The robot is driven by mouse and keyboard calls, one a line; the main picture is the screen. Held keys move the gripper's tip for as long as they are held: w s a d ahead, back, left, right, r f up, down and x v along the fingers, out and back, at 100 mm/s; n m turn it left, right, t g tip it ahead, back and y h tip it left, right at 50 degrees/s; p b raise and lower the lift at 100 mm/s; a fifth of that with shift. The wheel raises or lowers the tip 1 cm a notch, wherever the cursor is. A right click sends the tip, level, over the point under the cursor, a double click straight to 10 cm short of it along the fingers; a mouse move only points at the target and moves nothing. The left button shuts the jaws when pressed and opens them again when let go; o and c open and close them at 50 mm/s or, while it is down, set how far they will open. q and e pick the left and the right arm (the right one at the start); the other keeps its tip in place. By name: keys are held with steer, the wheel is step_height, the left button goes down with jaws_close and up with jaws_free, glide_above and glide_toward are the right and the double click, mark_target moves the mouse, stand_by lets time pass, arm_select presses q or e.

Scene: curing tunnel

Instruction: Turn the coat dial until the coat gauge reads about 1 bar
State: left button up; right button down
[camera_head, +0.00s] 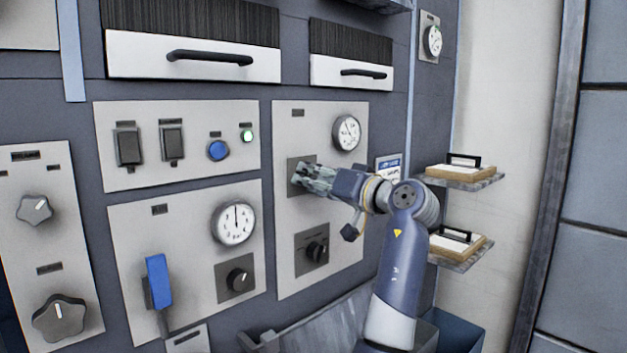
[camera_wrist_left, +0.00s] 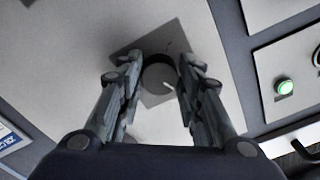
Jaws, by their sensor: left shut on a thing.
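My left gripper (camera_head: 300,179) reaches in from the right and is shut on a dark round knob on the upper square plate (camera_head: 292,163) of the right-hand panel. In the left wrist view the two fingers (camera_wrist_left: 160,75) stand on either side of the knob (camera_wrist_left: 158,80), which has a pale pointer mark. In the head view the fingers hide the knob. A round white gauge (camera_head: 347,133) sits just above it; its thin needle is too small to read surely. The panel labels are too small to read, so I cannot tell which dial is named coat. My right gripper is not in view.
A second dark knob (camera_head: 317,251) sits lower on this panel. The left panel holds a larger gauge (camera_head: 234,223) with its needle straight up, a knob (camera_head: 238,280) and a blue lever (camera_head: 158,281). Shelves with wooden trays (camera_head: 458,172) stand at the right.

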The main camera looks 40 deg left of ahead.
arm_select(q)
steer(key=o, duration=1.1)
steer(key=shift+w, duration=0.1)
steer(key=d, duration=0.8)
steer(key=s+d, duration=0.1)
steer(key=d, duration=0.3)
